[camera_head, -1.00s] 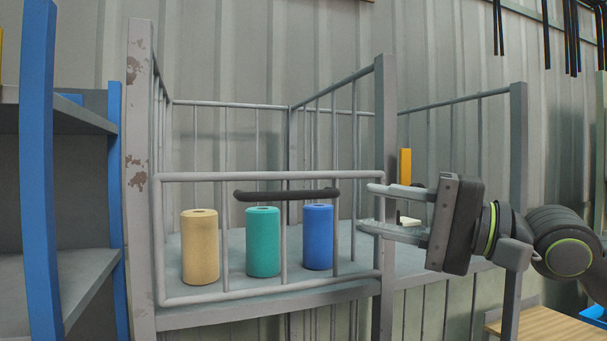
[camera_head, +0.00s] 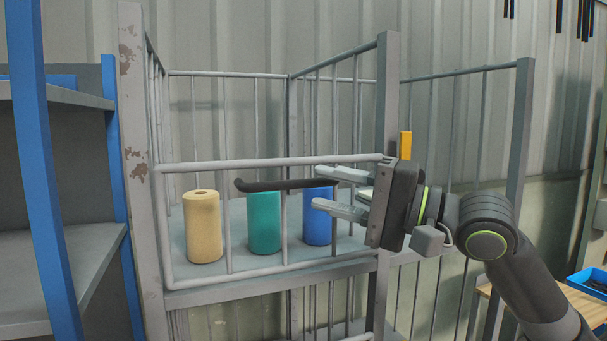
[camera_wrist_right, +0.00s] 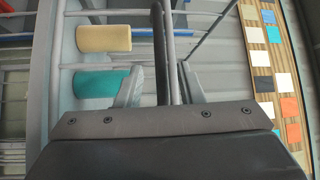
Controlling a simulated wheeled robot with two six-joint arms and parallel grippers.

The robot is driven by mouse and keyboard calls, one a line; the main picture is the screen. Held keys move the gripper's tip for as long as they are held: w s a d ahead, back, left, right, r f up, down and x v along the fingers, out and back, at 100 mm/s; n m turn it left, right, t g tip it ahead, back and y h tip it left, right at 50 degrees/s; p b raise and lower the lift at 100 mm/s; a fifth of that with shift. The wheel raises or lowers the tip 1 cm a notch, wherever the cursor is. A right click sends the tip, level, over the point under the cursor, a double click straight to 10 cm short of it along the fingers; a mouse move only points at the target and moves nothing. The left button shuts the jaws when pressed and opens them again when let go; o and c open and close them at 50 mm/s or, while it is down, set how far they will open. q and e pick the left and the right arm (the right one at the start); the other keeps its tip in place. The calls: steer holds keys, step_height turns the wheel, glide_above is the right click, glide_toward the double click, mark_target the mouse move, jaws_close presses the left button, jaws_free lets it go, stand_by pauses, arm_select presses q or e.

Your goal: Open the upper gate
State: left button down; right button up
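The upper gate (camera_head: 240,163) is a grey rail frame with thin bars across the front of the upper shelf. It appears shut, its right end near the grey post. Its dark handle bar (camera_head: 262,186) runs level below the top rail. My right gripper (camera_head: 312,187) is open in front of the gate's right half, fingers pointing left, at the handle's right end. In the right wrist view, the dark handle (camera_wrist_right: 159,45) and a grey rail lie between the open fingers of my right gripper (camera_wrist_right: 160,80). Contact cannot be told. My left gripper is not in view.
Behind the gate stand a beige cylinder (camera_head: 203,228), a teal one (camera_head: 264,224) and a blue one (camera_head: 317,228). A rusty grey post (camera_head: 134,200) and blue-framed shelving (camera_head: 40,180) are at left. A blue bin (camera_head: 590,285) is at lower right.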

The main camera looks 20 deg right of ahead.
mark_target(309, 186)
steer(key=shift+p+x, duration=0.7)
steer(key=shift+x, duration=0.85)
steer(key=shift+w+a+r, duration=0.1)
steer(key=shift+w+a, duration=0.35)
steer(key=shift+a, duration=0.15)
jaws_close()
